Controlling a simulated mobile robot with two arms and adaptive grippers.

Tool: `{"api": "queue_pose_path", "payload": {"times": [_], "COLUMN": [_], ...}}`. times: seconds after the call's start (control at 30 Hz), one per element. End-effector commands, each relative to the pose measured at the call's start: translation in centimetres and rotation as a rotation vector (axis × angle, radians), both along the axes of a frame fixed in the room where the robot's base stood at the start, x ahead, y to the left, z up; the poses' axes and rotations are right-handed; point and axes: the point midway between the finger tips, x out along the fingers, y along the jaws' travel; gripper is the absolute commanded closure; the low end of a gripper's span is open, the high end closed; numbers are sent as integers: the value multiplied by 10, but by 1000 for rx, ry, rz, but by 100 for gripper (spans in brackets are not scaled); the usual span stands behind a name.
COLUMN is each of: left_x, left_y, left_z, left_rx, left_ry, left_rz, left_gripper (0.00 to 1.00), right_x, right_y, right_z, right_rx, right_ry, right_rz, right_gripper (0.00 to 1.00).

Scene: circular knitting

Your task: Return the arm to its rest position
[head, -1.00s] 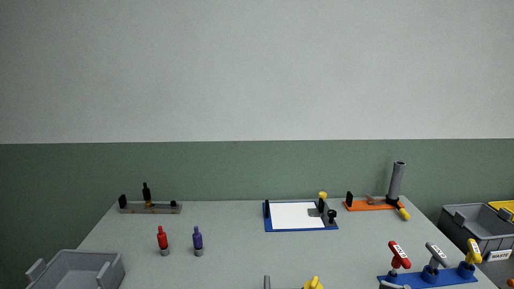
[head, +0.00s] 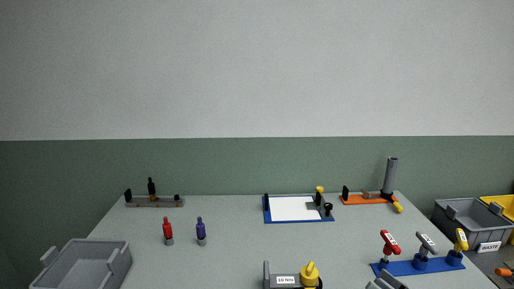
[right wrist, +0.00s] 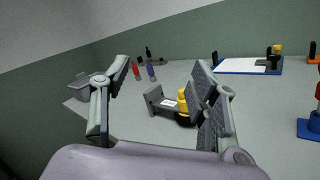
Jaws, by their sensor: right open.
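My right gripper shows in the right wrist view (right wrist: 160,85), its two fingers spread wide with nothing between them but the table beyond. In the head view only a grey tip of my right gripper (head: 385,283) shows at the bottom edge, right of centre. A grey fixture with a yellow clamp knob and a "10 Nm" label (head: 286,280) stands at the table's front middle, left of that tip. It also shows past the fingers in the right wrist view (right wrist: 165,105). My left gripper is not in view.
A blue rack (head: 403,268) with red, grey and yellow tools stands at the right. A grey bin (head: 92,262) is at left. Red (head: 168,231) and blue (head: 201,232) bottles stand near it. A blue clipboard fixture (head: 268,216) and orange fixture (head: 352,201) are at the back. Waste bins stand right.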

Motion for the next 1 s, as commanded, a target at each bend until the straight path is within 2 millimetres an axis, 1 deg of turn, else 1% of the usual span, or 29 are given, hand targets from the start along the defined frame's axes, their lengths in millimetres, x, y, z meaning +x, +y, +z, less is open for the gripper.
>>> {"api": "queue_pose_path", "payload": {"times": [0.13, 0.23, 0.37, 0.4, 0.47, 0.5, 0.57, 0.6, 0.67, 0.7, 0.77, 0.8, 0.9, 1.0], "left_x": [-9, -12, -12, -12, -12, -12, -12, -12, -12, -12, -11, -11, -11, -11], "left_y": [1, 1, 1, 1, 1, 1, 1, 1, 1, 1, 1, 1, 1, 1], "left_z": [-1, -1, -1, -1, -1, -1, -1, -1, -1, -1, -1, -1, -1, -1], "left_rx": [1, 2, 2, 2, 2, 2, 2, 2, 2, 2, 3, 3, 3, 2], "left_ry": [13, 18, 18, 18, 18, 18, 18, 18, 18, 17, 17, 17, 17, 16], "left_rz": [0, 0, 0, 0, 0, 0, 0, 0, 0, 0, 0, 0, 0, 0], "left_gripper": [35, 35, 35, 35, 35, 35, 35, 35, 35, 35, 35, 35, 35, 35], "right_x": [9, 12, 5, -1, -12, -22, -38, -52, -73, -88, -109, -123, -153, -181], "right_y": [-8, -21, -34, -37, -39, -39, -35, -31, -23, -17, -7, -1, 16, 31], "right_z": [-8, -24, -58, -71, -92, -107, -129, -143, -163, -174, -188, -195, -208, -217], "right_rx": [259, 506, 844, 947, 1100, 1199, 1345, 1439, 1570, 1645, 1743, 1797, 1905, 1987], "right_ry": [160, 315, 531, 599, 699, 767, 867, 933, 1026, 1083, 1157, 1201, 1291, 1366], "right_rz": [-147, -281, -464, -522, -609, -672, -764, -829, -929, -993, -1084, -1141, -1270, -1392], "right_gripper": [45, 45, 45, 45, 45, 45, 45, 45, 45, 45, 45, 45, 45, 45]}}
